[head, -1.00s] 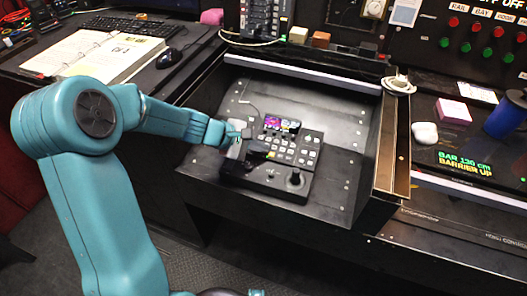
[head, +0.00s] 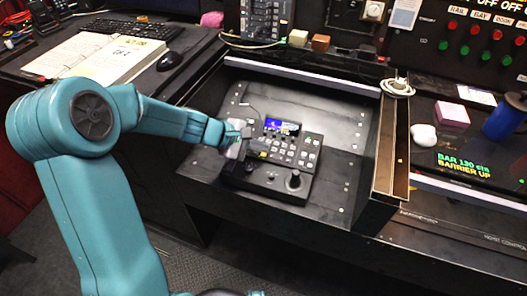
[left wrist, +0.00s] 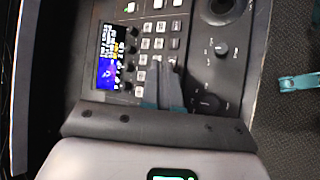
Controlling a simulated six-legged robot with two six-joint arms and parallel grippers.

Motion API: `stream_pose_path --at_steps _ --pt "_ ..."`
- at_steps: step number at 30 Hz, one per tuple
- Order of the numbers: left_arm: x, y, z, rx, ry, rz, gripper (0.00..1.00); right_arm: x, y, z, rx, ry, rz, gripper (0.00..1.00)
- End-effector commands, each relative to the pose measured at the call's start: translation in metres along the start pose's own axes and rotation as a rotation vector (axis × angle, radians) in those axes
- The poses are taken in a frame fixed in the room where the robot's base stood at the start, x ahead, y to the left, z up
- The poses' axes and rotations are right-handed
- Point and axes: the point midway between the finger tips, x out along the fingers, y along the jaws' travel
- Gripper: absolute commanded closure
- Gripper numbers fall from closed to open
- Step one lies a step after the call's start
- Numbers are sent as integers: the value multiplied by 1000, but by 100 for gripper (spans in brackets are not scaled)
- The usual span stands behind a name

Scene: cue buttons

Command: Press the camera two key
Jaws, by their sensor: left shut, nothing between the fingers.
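A black camera controller (head: 268,186) lies on the sunken dark desk panel. It has a small lit screen (head: 281,126), rows of pale square keys (head: 303,152) and a joystick (head: 294,181). The left wrist view shows the screen (left wrist: 119,55) and keys (left wrist: 152,28) close up; their labels are too blurred to tell which is camera two. My left gripper (head: 258,150) is shut and empty, over the left part of the controller. In the left wrist view its fingertips (left wrist: 162,64) are at the edge of the key block and hide some keys. I cannot tell whether they touch.
An open binder (head: 95,55) and a mouse (head: 169,59) lie on the left desk. A raised wooden edge (head: 392,150) bounds the panel on the right. Beyond it are a pink block (head: 452,113), a white lump (head: 423,135) and a blue cup (head: 503,122). The panel right of the controller is clear.

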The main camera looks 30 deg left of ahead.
Motion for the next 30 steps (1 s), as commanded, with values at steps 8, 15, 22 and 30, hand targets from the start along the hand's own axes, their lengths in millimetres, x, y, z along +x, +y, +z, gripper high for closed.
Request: stream_pose_path --at_steps 8,15,22,30 --pt "0 0 0 0 0 0 100 0 0 0 0 0 0 57" --pt "-14 11 10 1 0 1 100 -15 -5 0 0 0 0 57" --pt "-30 23 22 1 0 0 100 -31 -11 1 0 0 0 57" --pt "-35 25 25 0 0 0 100 -34 -12 1 0 0 0 57"
